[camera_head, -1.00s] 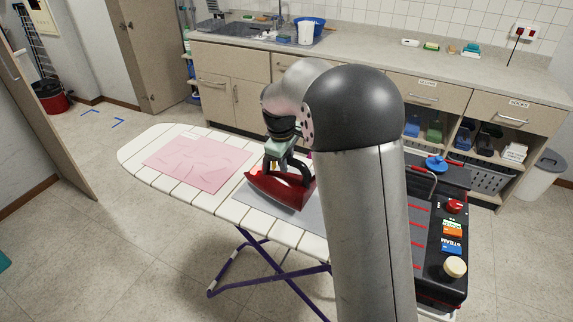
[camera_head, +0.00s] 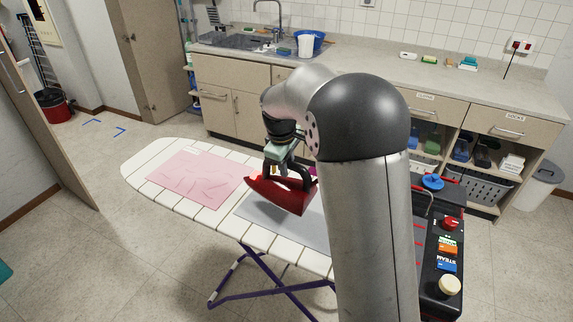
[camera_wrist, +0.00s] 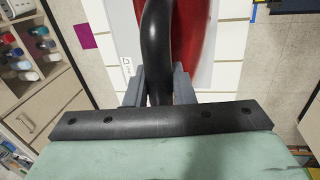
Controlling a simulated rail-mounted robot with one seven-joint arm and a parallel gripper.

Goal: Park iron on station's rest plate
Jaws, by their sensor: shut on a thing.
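The red iron (camera_head: 283,194) with a black handle hangs in my gripper (camera_head: 283,160), tilted, above the grey pad (camera_head: 270,221) on the ironing board. In the wrist view, the fingers of my gripper (camera_wrist: 158,88) are closed around the iron's black handle (camera_wrist: 157,40), with the red body below. The black station (camera_head: 424,262) stands at the right, with a red knob, a cream knob and coloured labels. My arm hides much of the station, and I cannot make out its rest plate.
The white slatted ironing board (camera_head: 140,165) carries a pink cloth (camera_head: 195,173) left of the iron. A counter (camera_head: 375,75) with sink, drawers and open shelves runs behind. A white bin (camera_head: 538,188) stands at the far right. Floor left of the board is clear.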

